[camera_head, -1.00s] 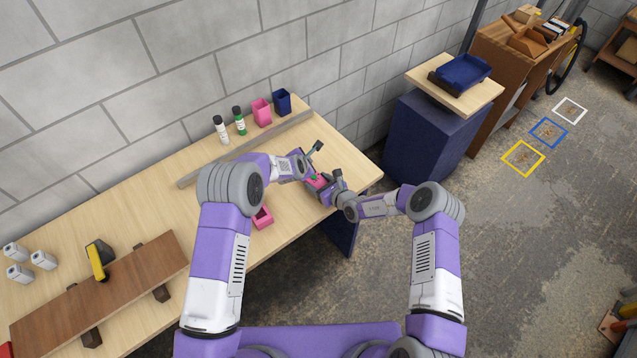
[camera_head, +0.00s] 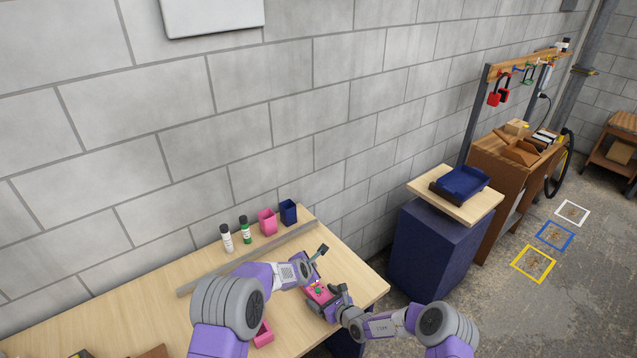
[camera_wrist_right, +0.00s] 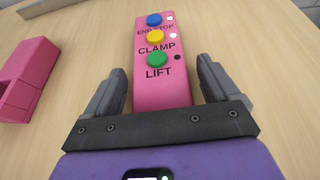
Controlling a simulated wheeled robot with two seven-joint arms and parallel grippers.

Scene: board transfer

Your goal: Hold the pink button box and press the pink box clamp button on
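The pink button box (camera_head: 318,292) lies on the wooden table (camera_head: 358,268) near its right end. In the right wrist view the box (camera_wrist_right: 178,92) carries blue, yellow and green buttons, marked END STOP, CLAMP and LIFT. The yellow CLAMP button (camera_wrist_right: 156,37) has a white dot beside it, as does END STOP; the dot beside LIFT is dark. My right gripper (camera_wrist_right: 163,88) is open, its fingers either side of the box's near end with gaps showing. My left gripper (camera_head: 320,252) is just behind the box in the head view; its finger opening is too small to tell.
Another pink piece (camera_head: 263,334) lies left of the box; a pink block also shows in the wrist view (camera_wrist_right: 28,82). A grey rail (camera_head: 240,258), two bottles, a pink cup (camera_head: 267,221) and a blue cup (camera_head: 288,211) stand behind. A blue cabinet (camera_head: 432,250) stands at right.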

